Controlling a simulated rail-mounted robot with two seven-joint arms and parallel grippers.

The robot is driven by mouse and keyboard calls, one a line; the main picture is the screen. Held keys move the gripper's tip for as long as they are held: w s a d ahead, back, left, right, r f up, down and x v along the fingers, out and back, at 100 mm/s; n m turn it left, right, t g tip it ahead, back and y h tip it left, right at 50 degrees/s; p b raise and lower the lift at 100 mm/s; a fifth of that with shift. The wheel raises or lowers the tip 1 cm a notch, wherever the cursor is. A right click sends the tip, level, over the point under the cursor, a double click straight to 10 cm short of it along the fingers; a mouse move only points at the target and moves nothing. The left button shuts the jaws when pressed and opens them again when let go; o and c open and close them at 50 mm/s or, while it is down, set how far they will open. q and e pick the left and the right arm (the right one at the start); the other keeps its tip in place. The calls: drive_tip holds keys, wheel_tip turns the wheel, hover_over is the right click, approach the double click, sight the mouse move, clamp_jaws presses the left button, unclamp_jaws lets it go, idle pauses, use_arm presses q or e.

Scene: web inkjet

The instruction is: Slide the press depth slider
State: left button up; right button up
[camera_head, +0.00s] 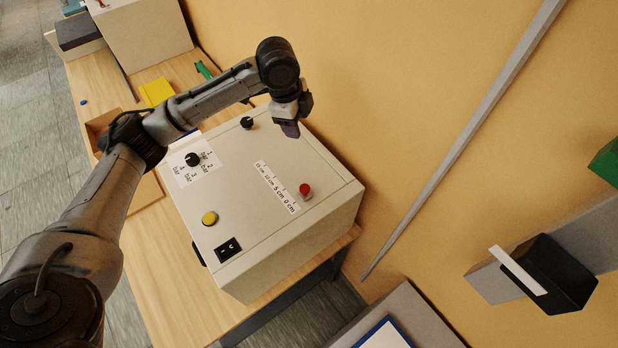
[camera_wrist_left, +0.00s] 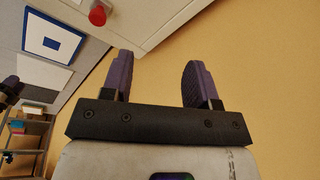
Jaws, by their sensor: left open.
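The cream control box (camera_head: 240,200) stands on a wooden table. On its top a printed scale strip (camera_head: 277,187) reads 15 cm to 0 cm, and a red knob (camera_head: 305,189) sits beside the strip near the 0 cm end. The red knob also shows at the top of the left wrist view (camera_wrist_left: 98,15). My left gripper (camera_head: 290,129) is over the box's far edge, apart from the red knob. In the left wrist view its purple fingers are spread with nothing between them. A dark shape with a purplish tip (camera_wrist_left: 8,90) at that view's left edge may be my right gripper.
The box top also carries a black dial (camera_head: 192,159), a black knob (camera_head: 247,122), a yellow button (camera_head: 209,218) and a black switch (camera_head: 228,250). The yellow wall (camera_head: 390,100) rises close behind. A blue-edged panel (camera_head: 385,335) lies at the lower right.

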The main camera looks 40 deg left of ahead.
sight(304, 187)
use_arm(q)
drive_tip(key=s+d+f+m+g+h+p, duration=0.1)
drive_tip(key=s+d+f+m, duration=0.1)
drive_tip(key=f+m, duration=0.1)
drive_tip(key=s+d+f+m+g+h+p, duration=0.1)
drive_tip(key=d+f+m, duration=0.1)
drive_tip(key=f, duration=0.3)
drive_tip(key=s+d+f+m+g, duration=0.2)
drive_tip(key=d+f+m, duration=0.1)
drive_tip(key=f+m, duration=0.2)
drive_tip(key=shift+s+h+p, duration=0.35)
drive_tip(key=shift+h+p, duration=0.05)
drive_tip(key=shift+c, duration=0.5)
clamp_jaws()
